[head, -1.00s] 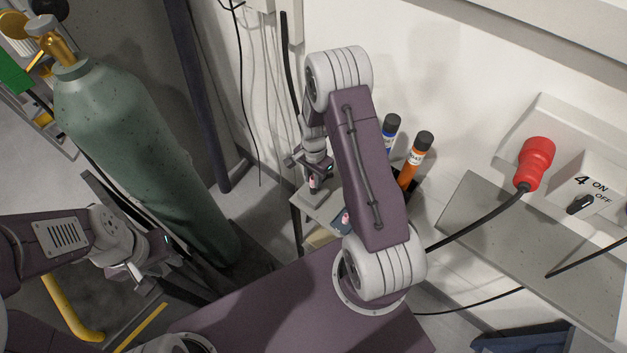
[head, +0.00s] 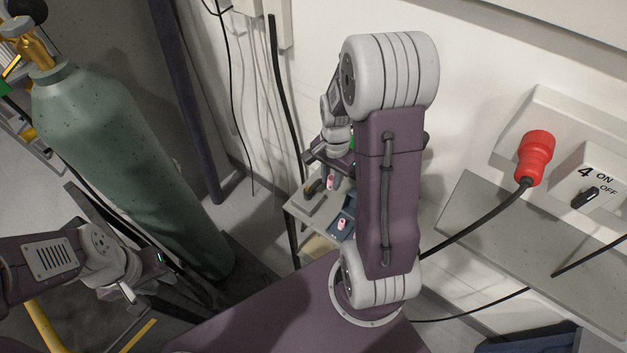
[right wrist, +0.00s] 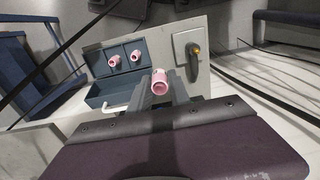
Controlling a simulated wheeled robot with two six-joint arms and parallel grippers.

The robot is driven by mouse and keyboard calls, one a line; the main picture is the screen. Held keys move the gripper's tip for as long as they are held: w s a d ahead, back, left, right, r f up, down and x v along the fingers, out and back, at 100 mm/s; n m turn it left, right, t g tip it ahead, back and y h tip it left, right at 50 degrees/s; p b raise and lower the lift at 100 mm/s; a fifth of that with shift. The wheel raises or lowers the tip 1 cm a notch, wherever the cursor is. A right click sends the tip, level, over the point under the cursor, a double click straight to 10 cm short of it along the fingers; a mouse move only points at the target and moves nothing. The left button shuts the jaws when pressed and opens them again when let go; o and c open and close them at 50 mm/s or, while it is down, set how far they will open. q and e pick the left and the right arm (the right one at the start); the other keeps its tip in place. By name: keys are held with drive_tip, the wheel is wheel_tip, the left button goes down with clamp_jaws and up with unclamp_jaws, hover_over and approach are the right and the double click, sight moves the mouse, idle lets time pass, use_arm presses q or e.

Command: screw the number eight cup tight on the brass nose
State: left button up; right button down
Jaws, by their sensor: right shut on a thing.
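My right gripper (right wrist: 160,85) is shut on a pink cup (right wrist: 159,79) in the right wrist view; its number is not readable. The cup's open end faces the camera. The brass nose (right wrist: 195,49) tips a dark holder on a grey plate (right wrist: 185,35), apart from the held cup and to its right. Two more pink cups, one (right wrist: 114,61) and another (right wrist: 135,56), lie in a blue tray (right wrist: 100,93). In the head view my right gripper (head: 329,172) is above the bench, partly behind my arm. My left gripper (head: 125,290) is low at the left; its jaws are unclear.
A green gas cylinder (head: 115,150) stands at the left. A red plug (head: 536,155) and a switch box (head: 590,185) are on the wall at the right, with a black cable hanging below. Cables hang behind the small bench.

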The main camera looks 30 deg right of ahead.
drive_tip(key=s+d+r, duration=0.2)
drive_tip(key=s, duration=0.1)
drive_tip(key=w+n+p, duration=0.2)
drive_tip(key=w, duration=0.7)
drive_tip(key=a+f, duration=0.1)
drive_tip(key=f, duration=0.1)
drive_tip(key=w+a+f+n+p, duration=0.1)
drive_tip(key=a+f, duration=0.1)
drive_tip(key=a+f+n, duration=0.1)
drive_tip(key=a+f, duration=0.1)
drive_tip(key=shift+w+a, duration=0.15)
drive_tip(key=shift+w, duration=0.15)
drive_tip(key=shift+s+a, duration=0.25)
drive_tip(key=shift+a, duration=0.05)
drive_tip(key=shift+w+d+p, duration=0.1)
drive_tip(key=shift+d+p, duration=0.05)
drive_tip(key=shift+p, duration=0.2)
